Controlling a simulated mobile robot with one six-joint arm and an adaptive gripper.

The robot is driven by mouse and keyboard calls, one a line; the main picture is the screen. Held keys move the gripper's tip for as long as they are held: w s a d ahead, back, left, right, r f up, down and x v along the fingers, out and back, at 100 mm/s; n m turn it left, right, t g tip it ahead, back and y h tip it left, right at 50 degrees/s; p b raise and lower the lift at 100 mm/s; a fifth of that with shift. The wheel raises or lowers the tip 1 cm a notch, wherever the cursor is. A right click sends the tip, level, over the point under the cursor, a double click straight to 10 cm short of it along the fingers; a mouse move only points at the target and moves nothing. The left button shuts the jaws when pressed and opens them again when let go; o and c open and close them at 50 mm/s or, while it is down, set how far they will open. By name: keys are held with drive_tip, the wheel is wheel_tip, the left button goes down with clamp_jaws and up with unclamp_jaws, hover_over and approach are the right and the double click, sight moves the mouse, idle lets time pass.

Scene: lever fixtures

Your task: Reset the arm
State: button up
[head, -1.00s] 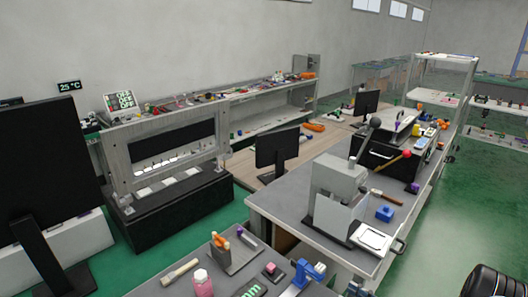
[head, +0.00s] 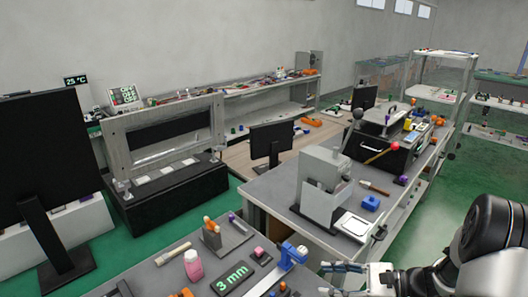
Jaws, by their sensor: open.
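My gripper (head: 332,279) is at the bottom of the head view, right of centre, with its fingers pointing left. It is open, and I see nothing between its fingers. My dark and grey arm (head: 490,245) reaches in from the lower right corner. The gripper appears in front of the near edge of the grey workbench and beside the blue clamp-like tool (head: 287,253). I cannot tell how high it is above the bench.
A grey press (head: 322,187) with a black-knobbed lever stands on the bench behind. A red-knobbed lever (head: 384,152) is beyond it. Green floor (head: 440,185) at right is clear.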

drive_tip(key=s+a+r+n+g+h, duration=0.5)
drive_tip(key=s+a+r+n+h, duration=0.15)
drive_tip(key=s+r+n, duration=0.35)
drive_tip(key=s+d+r+n+t+h, duration=0.1)
drive_tip(key=s+r+n+t+h, duration=0.1)
drive_tip(key=s, duration=0.4)
drive_tip(key=s+d+r+n+t+h, duration=0.2)
drive_tip(key=s+r+n+t+h, duration=0.1)
drive_tip(key=s+r+n+h, duration=0.2)
drive_tip(key=shift+s+n, duration=0.6)
drive_tip(key=shift+s, duration=0.7)
drive_tip(key=shift+o, duration=0.3)
drive_tip(key=shift+r+h, duration=0.1)
drive_tip(key=shift+h, duration=0.15)
